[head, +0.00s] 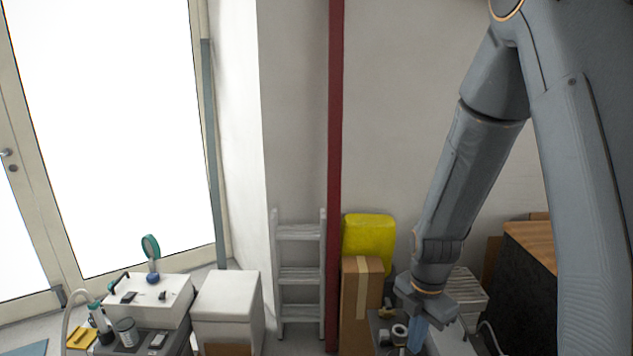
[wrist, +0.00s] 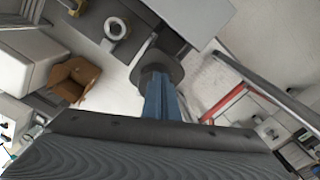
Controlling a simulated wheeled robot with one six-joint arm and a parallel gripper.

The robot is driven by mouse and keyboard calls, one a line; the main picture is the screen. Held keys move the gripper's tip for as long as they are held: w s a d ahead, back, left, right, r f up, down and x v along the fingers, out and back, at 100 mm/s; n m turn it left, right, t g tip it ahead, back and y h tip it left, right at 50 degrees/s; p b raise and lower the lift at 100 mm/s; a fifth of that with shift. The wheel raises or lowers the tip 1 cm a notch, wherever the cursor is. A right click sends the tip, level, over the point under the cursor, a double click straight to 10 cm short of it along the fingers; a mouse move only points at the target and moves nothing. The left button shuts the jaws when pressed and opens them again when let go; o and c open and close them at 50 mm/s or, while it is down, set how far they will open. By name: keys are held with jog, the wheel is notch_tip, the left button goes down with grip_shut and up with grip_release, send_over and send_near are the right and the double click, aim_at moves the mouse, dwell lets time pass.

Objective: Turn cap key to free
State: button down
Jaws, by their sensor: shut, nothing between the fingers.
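My gripper (head: 418,338) hangs at the lower right of the head view, its blue fingers pointing down beside a grey surface (head: 378,322). In the wrist view the blue fingers (wrist: 157,88) are together with nothing between them. A dark round disc (wrist: 172,62) shows just past the fingertips; I cannot tell whether they touch it or whether it is the cap. A pale ring-shaped part (wrist: 115,28) sits up and left of the fingers, and a pale ring (head: 399,331) shows in the head view. I cannot make out a key.
A cardboard box (head: 361,300) and yellow container (head: 369,240) stand behind the arm. A grey ladder (head: 301,275) leans at the wall by a red post (head: 335,150). White boxes (head: 227,300) stand at left. A red bar (wrist: 225,101) shows right of the fingers.

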jog(key=shift+f, duration=0.4)
jog(key=shift+s+a, duration=0.2)
jog(key=shift+a, duration=0.35)
dwell(0.8)
dwell(0.3)
jog(key=shift+w+d+r+p, duration=0.1)
jog(key=shift+d+p, duration=0.25)
jog(key=shift+p, duration=0.1)
notch_tip(320, 180, up, 6)
jog(key=p, duration=0.5)
